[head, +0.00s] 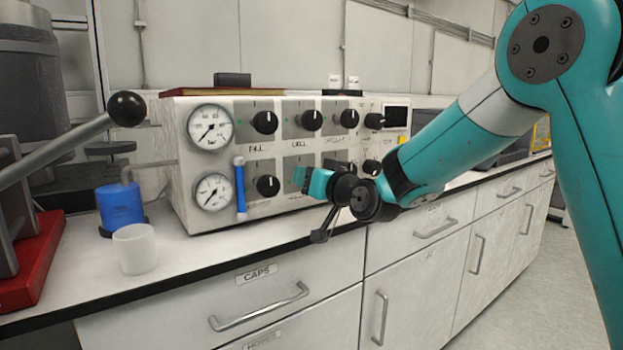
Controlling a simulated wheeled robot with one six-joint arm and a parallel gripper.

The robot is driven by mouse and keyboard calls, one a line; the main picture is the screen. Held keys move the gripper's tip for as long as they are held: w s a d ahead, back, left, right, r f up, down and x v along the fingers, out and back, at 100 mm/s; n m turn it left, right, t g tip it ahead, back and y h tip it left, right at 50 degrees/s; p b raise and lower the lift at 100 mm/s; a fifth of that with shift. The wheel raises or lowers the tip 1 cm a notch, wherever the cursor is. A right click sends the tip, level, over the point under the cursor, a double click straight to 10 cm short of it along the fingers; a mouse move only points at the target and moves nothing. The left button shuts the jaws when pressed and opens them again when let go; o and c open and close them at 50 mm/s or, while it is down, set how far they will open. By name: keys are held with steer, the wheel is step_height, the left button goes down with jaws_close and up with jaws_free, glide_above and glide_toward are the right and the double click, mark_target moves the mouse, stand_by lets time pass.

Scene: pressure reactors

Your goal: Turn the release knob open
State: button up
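The white control panel (222,165) on the bench carries several black knobs in two rows. The upper row has a knob (265,122) over a label like "FILL", a second knob (311,120) and a third knob (349,118). The lower row shows a black knob (267,187) at left. The lower labels are too small to read, so I cannot tell which knob is the release knob. My gripper (302,178) is in front of the panel's lower row, right of that lower left knob, and hides part of the row. Its finger gap is not clear.
Two gauges (210,128) and a blue tube (240,185) are on the panel's left side. A blue container (121,205), a white cup (134,248) and a ball-ended lever (126,108) stand left. A narrow bench strip in front is clear.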

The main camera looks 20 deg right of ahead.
steer(key=o, duration=0.4)
steer(key=shift+d, duration=0.1)
steer(key=shift+s, duration=0.1)
steer(key=b+v, duration=0.3)
steer(key=v, duration=1.4)
steer(key=shift+s, duration=0.1)
